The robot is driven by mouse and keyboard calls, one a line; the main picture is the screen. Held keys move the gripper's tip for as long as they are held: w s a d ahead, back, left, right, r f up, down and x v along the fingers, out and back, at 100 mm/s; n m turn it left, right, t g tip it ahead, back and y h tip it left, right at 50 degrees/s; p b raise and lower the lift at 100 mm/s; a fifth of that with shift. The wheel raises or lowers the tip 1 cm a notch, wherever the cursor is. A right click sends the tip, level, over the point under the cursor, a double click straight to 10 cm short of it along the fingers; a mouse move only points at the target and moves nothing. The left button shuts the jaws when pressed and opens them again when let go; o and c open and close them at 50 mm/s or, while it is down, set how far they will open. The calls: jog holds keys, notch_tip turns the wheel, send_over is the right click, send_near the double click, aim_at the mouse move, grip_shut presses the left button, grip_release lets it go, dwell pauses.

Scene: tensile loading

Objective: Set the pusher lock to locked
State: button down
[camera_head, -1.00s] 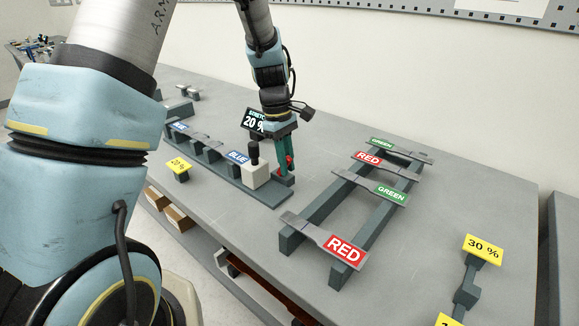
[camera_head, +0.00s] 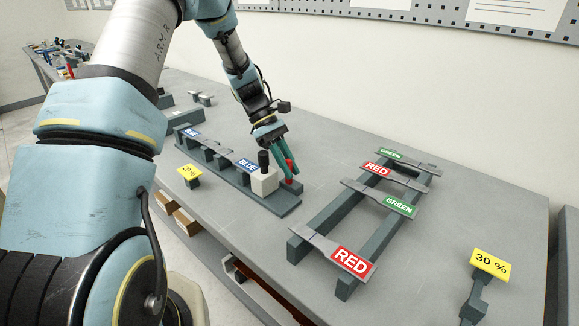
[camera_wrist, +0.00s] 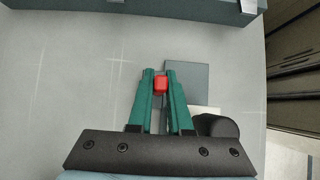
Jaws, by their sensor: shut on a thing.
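The test rig (camera_head: 284,207) is a long dark grey base on the table. A pale pusher block (camera_head: 265,183) with a black knob (camera_head: 263,158) stands at its near end. My gripper (camera_head: 291,172) is just right of the block, its green fingers slanting down, shut on the small red lock handle (camera_head: 290,165). In the wrist view the red handle (camera_wrist: 160,84) sits between the fingertips, and the black knob (camera_wrist: 220,126) is to their right. The fingers hide part of the lock, and I cannot tell its set position.
A blue-labelled specimen (camera_head: 247,165) lies along the rig. A yellow 20 % tag (camera_head: 189,173) stands left of it. A rack (camera_head: 322,222) with red and green specimens is to the right. A yellow 30 % tag (camera_head: 489,264) stands near the right edge.

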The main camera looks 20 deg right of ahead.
jog(key=c, duration=0.8)
grip_release()
jog(key=shift+c, duration=0.2)
jog(key=b+v, duration=0.3)
jog(key=v, duration=0.7)
jog(key=shift+w+r, duration=0.25)
jog(key=shift+r, duration=0.05)
jog(key=shift+a, duration=0.2)
jog(key=s+a+f+m+t+y, duration=0.1)
jog(key=s+a, duration=0.3)
jog(key=a, duration=0.4)
jog(key=s+a+f+m+t+y, duration=0.1)
jog(key=s+a+m+t, duration=0.2)
jog(key=a, duration=0.5)
jog(key=s+a+f+m+t+y, duration=0.1)
jog(key=s+a+m+t, duration=0.2)
jog(key=s+a, duration=0.3)
jog(key=shift+s+a+t, duration=0.3)
jog(key=shift+a+t, duration=0.3)
jog(key=shift+a, duration=0.75)
